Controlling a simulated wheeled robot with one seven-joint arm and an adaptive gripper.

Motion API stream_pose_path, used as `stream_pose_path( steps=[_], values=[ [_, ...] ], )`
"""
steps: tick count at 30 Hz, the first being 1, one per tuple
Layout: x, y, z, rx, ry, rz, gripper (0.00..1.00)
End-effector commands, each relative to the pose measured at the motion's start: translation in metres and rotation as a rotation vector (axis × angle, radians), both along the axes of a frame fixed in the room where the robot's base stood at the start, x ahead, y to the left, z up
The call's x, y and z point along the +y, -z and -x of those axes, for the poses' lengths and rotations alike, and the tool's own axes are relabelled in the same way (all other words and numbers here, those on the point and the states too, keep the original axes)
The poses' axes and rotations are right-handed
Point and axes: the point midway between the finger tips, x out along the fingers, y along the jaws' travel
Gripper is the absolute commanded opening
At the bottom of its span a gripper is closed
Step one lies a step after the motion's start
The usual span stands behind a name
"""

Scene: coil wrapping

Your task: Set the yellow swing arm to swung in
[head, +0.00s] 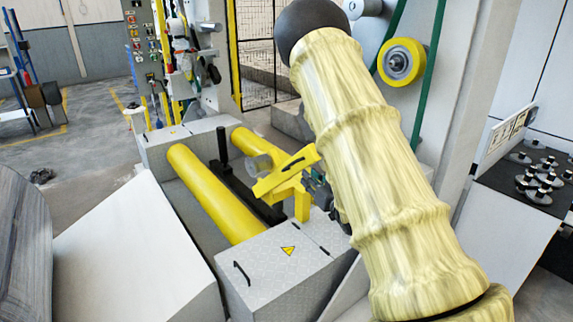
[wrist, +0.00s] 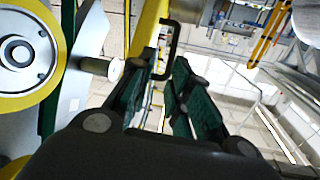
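The yellow swing arm (head: 285,178) stands out over the yellow rollers, on a short yellow post, with a small black handle on its side. In the wrist view a yellow bar (wrist: 151,28) with a black bracket handle (wrist: 177,38) lies just beyond the fingertips; it looks like the same arm. My gripper (wrist: 157,78) is open, its two green-padded fingers apart. The handle's lower end shows in the gap between the fingertips; I cannot tell whether they touch it. In the head view my pale yellow sleeved arm hides most of the gripper.
Two yellow rollers (head: 215,195) lie in a grey cradle with a black upright post (head: 222,143). A grey machine column carries a yellow-rimmed wheel (head: 401,62), close left in the wrist view (wrist: 22,55). A white sloped panel (head: 135,250) stands at front left. A dark table (head: 500,190) is at right.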

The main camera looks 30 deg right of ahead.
Motion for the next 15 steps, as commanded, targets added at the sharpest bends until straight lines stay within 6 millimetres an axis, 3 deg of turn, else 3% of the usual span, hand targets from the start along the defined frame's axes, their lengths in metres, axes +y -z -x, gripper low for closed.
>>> stream_pose_path(
  steps=[4, 15],
  values=[
    [0.014, -0.001, -0.031, 0.000, -0.023, 0.002, 0.19],
    [0.014, -0.001, -0.090, 0.001, -0.025, 0.001, 0.19]
  ],
)
